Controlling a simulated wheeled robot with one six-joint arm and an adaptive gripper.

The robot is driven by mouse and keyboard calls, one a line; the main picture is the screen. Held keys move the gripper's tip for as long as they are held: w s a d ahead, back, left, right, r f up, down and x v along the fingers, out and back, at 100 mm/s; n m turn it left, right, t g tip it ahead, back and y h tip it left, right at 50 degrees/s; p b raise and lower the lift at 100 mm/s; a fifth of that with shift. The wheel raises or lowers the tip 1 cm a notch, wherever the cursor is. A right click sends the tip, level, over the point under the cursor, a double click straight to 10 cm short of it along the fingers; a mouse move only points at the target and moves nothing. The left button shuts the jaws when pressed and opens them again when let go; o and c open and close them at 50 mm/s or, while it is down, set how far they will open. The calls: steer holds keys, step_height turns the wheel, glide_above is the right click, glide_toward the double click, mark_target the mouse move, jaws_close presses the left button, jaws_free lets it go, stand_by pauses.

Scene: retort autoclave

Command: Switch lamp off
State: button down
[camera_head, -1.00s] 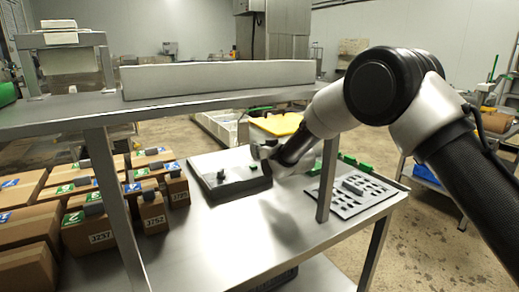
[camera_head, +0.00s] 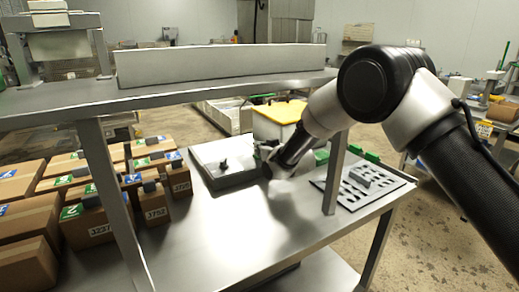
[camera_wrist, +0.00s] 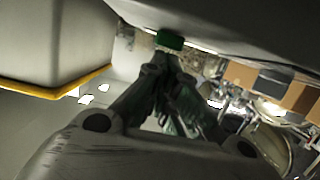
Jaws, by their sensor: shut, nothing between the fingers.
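No lamp can be made out for certain. A bright patch of light lies on the steel table (camera_head: 215,235) in the head view. A low grey box (camera_head: 232,178) with a small black knob (camera_head: 223,165) stands toward the table's back edge. My gripper (camera_head: 263,155) is at its right end, and the arm hides part of that end. In the wrist view my gripper (camera_wrist: 163,65) is shut and empty, its fingertips right below a small green block (camera_wrist: 168,41) at the edge of a grey surface. I cannot tell whether they touch.
A shelf (camera_head: 60,100) carrying a long grey box (camera_head: 220,65) spans above the table, with a post (camera_head: 336,170) close to my arm. Cardboard boxes (camera_head: 95,225) stand at left. A slotted plate (camera_head: 360,185) lies at right. A yellow-lidded bin (camera_head: 285,112) is behind.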

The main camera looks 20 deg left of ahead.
steer(key=shift+f, duration=1.1)
steer(key=shift+d, duration=0.1)
step_height(320, 180, up, 5)
steer(key=shift+w+f, duration=0.1)
steer(key=v, duration=1)
